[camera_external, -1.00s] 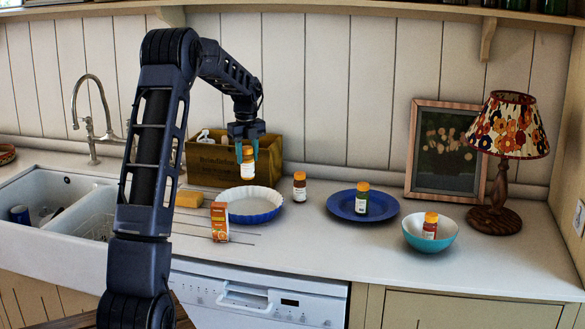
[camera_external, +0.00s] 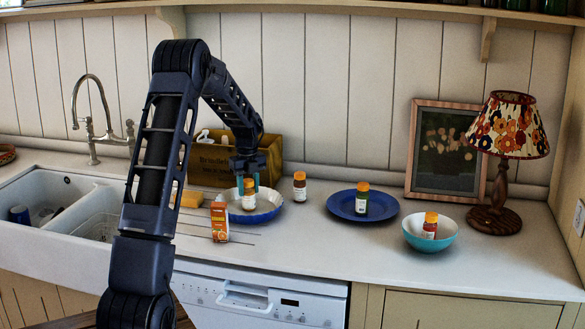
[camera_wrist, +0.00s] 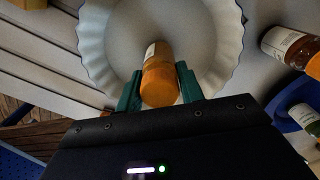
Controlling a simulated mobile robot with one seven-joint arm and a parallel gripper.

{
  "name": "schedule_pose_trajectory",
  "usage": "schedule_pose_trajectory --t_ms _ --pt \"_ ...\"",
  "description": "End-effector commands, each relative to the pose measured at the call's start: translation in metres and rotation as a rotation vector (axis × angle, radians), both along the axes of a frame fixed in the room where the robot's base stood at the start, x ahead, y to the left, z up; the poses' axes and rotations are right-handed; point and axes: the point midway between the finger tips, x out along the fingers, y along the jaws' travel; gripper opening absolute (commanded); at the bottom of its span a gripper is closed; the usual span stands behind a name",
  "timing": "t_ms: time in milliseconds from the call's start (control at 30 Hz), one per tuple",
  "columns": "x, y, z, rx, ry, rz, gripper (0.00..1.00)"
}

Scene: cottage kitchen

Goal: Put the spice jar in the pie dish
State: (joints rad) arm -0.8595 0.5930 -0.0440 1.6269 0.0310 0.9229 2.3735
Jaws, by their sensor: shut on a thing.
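My gripper (camera_external: 249,187) is shut on a spice jar (camera_external: 249,199) with an orange cap and a pale label. The jar is upright inside the blue-sided, white fluted pie dish (camera_external: 268,214). In the wrist view the jar (camera_wrist: 158,78) is between my green fingertips (camera_wrist: 160,90), over the dish's pale floor (camera_wrist: 192,30). I cannot tell whether its base touches the dish floor. Similar jars stand elsewhere: one on the counter (camera_external: 299,186), one on a blue plate (camera_external: 362,199) and one in a turquoise bowl (camera_external: 430,226).
An orange and white carton (camera_external: 219,220) stands close in front of the dish, left. A wooden crate (camera_external: 207,164) is behind it. The blue plate (camera_external: 340,205), turquoise bowl (camera_external: 446,236) and lamp (camera_external: 508,130) are to the right. The sink (camera_external: 35,185) is left.

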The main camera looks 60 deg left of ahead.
Motion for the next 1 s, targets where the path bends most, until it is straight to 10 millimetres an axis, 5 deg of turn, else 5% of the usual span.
schedule_pose_trajectory --t_ms 233,267,367,767,1000 --pt "0.000 0.000 -0.002 0.000 0.000 0.000 0.12" --pt "0.000 0.000 -0.002 0.000 0.000 -0.001 0.40" --pt "0.000 0.000 -0.002 0.000 0.000 -0.001 0.59" --pt "0.000 0.000 0.005 0.002 -0.001 0.000 0.59" --pt "0.001 0.001 0.042 0.003 -0.003 -0.001 0.59"
